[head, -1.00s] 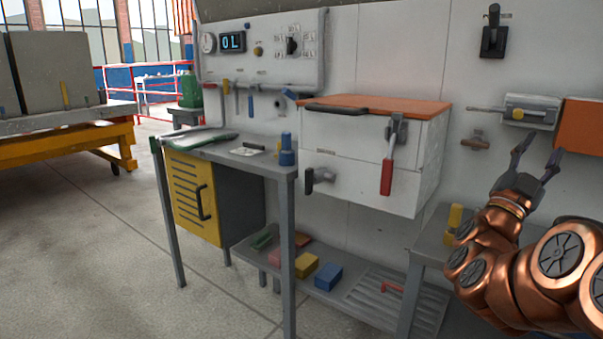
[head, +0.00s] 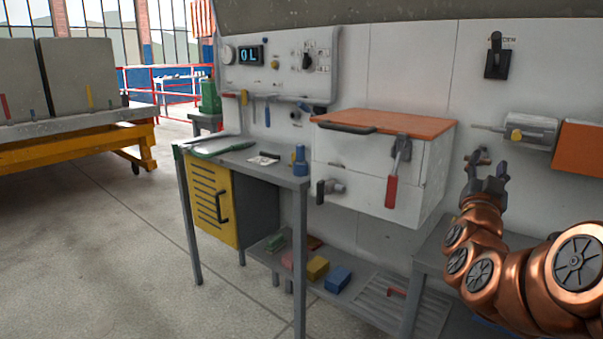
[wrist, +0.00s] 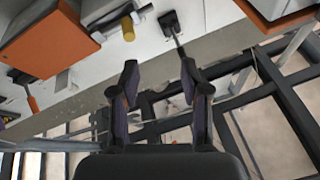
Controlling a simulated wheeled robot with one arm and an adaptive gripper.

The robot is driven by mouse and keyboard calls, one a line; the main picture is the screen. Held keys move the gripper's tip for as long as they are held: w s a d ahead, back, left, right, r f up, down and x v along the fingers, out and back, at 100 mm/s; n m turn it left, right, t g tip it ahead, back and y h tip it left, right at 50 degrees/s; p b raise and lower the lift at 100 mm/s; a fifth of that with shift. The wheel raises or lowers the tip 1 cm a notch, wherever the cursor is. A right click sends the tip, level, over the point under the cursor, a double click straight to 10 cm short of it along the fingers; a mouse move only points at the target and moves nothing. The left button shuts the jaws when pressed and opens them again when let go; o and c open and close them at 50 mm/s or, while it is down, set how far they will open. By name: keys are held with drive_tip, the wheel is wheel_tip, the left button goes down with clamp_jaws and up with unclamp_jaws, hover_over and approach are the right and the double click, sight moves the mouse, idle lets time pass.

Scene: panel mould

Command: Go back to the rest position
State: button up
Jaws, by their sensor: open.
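My gripper (head: 487,172) is at the right in the head view, at the end of my copper-coloured arm. It points up in front of the white wall panel (head: 400,68), left of an orange box and below a grey cylinder. In the wrist view my gripper (wrist: 160,85) has its two dark fingers apart, with nothing between them.
A white box with an orange lid (head: 385,122) and a red-handled latch (head: 392,190) juts out left of my arm. The grey cylinder (head: 528,131) and orange box (head: 578,147) are at the right. A grey workbench (head: 265,170) stands left; open floor (head: 110,240) lies beyond.

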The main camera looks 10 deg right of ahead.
drive_tip(key=w+a+f+n+g+y+p, duration=0.1)
drive_tip(key=a+f+n+g+y+p, duration=0.1)
drive_tip(key=a+n+y+p, duration=0.5)
drive_tip(key=w+a+f+n+g+y+p, duration=0.1)
drive_tip(key=a+f+y+p, duration=0.15)
drive_tip(key=a+y, duration=0.65)
drive_tip(key=s+a+f+n+g+h+p, duration=0.1)
drive_tip(key=s+a+g+p, duration=0.4)
drive_tip(key=a, duration=0.3)
drive_tip(key=s+a+r+n+g+p, duration=0.1)
drive_tip(key=s+g+p, duration=0.4)
drive_tip(key=s, duration=1)
drive_tip(key=s+a+r+n+g+p, duration=0.1)
drive_tip(key=s+g+p, duration=0.5)
drive_tip(key=s, duration=1)
drive_tip(key=shift+s+a+r+n+p, duration=0.3)
drive_tip(key=shift+a+r+p, duration=0.45)
drive_tip(key=shift+a, duration=0.3)
drive_tip(key=shift+f, duration=0.1)
drive_tip(key=shift+c, duration=0.4)
drive_tip(key=shift+d, duration=0.1)
